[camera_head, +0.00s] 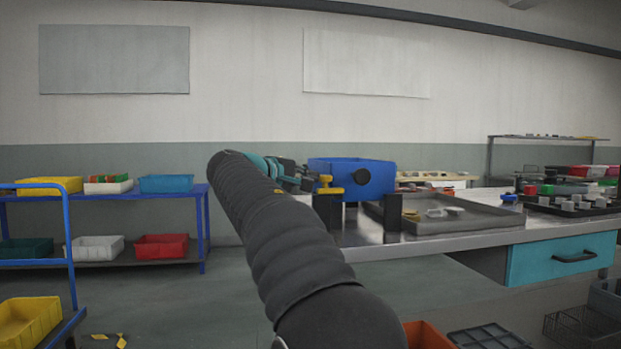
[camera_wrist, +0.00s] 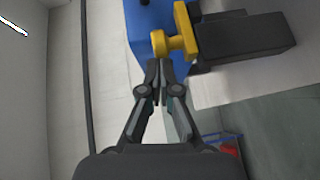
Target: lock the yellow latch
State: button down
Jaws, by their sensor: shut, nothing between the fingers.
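The yellow latch (camera_head: 328,186) is on the front left part of a blue tank (camera_head: 371,181), which stands on dark legs on the workbench. In the wrist view the yellow latch (camera_wrist: 177,40) has a round knob facing my gripper and a bar behind it, against the blue tank (camera_wrist: 142,30). My gripper (camera_wrist: 160,66) is shut and empty, its fingertips just short of the knob; I cannot tell whether they touch it. In the head view my gripper (camera_head: 305,178) is at the left of the tank, partly hidden by my arm.
A grey tray (camera_head: 462,222) with small parts lies right of the tank on the metal workbench (camera_head: 350,238). A black tray (camera_head: 570,206) of parts is farther right. A blue shelf (camera_head: 203,215) with bins stands at the left. The floor between is open.

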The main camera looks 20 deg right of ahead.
jog(key=shift+r, duration=0.1)
jog(key=w+a+p+v, duration=0.1)
jog(key=w+v, duration=0.1)
jog(key=v, duration=1)
jog(key=shift+a, duration=0.45)
jog(key=shift+w, duration=0.1)
